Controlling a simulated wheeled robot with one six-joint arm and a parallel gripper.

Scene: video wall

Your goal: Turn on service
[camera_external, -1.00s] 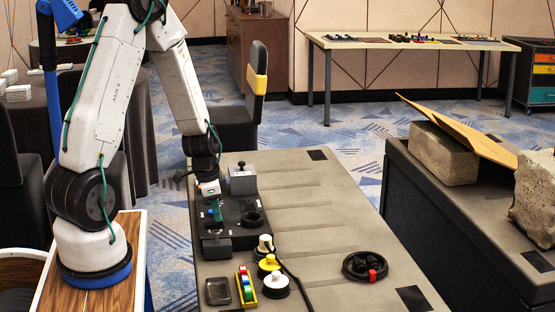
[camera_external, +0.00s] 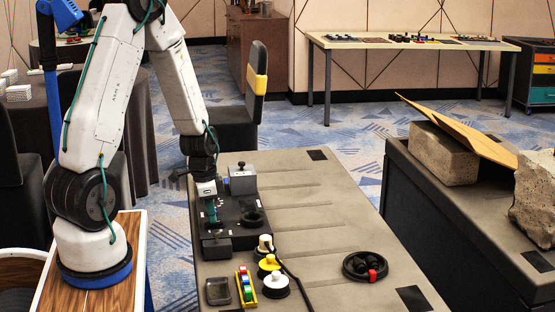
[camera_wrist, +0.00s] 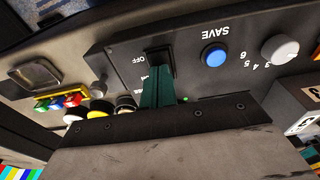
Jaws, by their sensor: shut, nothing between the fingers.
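A black control panel (camera_external: 236,210) lies on the grey table. In the wrist view the panel (camera_wrist: 110,55) carries a black switch (camera_wrist: 159,57) with an upside-down "OFF" beside it; a second label nearby is partly hidden. I cannot read the word "service" anywhere. My gripper (camera_external: 212,221) points down over the panel's left part. In the wrist view its teal fingers (camera_wrist: 158,88) are shut and empty, with tips at the lower edge of the switch. Contact cannot be told, and the fingers partly cover the switch's position.
A blue button (camera_wrist: 214,56) marked "SAVE" and a grey numbered knob (camera_wrist: 280,49) sit right of the switch in the wrist view. A grey box with a knob (camera_external: 242,181) stands behind the panel. Yellow and white buttons (camera_external: 270,267) and a dark tray (camera_external: 217,291) lie in front.

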